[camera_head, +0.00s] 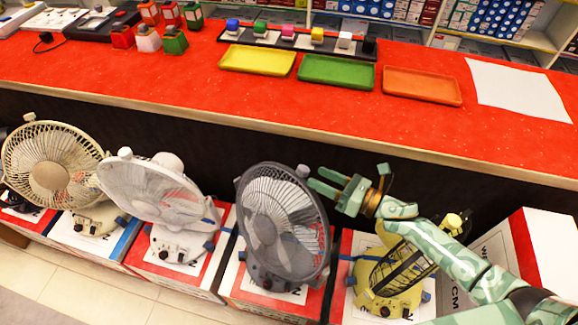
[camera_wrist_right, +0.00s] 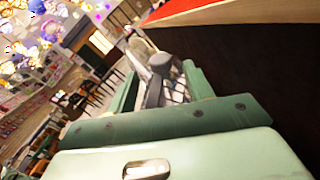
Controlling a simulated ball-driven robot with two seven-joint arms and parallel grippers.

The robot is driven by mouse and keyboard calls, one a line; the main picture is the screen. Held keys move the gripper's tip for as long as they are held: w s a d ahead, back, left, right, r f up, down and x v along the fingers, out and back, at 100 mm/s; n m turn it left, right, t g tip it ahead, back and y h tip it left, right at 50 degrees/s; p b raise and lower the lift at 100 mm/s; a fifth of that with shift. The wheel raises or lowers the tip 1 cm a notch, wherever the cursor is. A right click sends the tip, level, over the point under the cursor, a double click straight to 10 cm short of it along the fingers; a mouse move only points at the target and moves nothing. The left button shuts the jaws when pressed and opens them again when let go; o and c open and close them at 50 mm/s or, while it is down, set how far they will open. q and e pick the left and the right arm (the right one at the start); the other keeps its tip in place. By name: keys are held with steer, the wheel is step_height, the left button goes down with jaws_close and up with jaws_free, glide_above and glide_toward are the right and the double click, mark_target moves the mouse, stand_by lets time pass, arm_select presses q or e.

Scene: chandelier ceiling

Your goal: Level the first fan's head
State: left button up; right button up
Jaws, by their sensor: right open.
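Several desk fans stand in a row on boxes in front of the red counter. From the left they are a beige fan (camera_head: 50,175), a white fan (camera_head: 150,190), a dark grey fan (camera_head: 282,220) and a yellow fan (camera_head: 390,280), partly hidden by my right arm. The dark grey fan's head looks tilted. My right gripper (camera_head: 316,181) is open beside this head's upper right edge. In the right wrist view a grey fan part (camera_wrist_right: 158,75) shows between the fingers; contact is unclear. My left gripper is not in view. Which fan counts as first is not marked.
The red counter (camera_head: 200,85) runs behind the fans, its front edge close above my gripper. On it lie yellow (camera_head: 257,59), green (camera_head: 337,72) and orange (camera_head: 422,86) trays and a white sheet (camera_head: 517,90). A white-and-red box (camera_head: 540,245) stands at the right.

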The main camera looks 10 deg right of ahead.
mark_target(298, 168)
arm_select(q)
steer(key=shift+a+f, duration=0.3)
arm_select(e)
steer(key=x, duration=0.7)
steer(key=shift+w, duration=0.1)
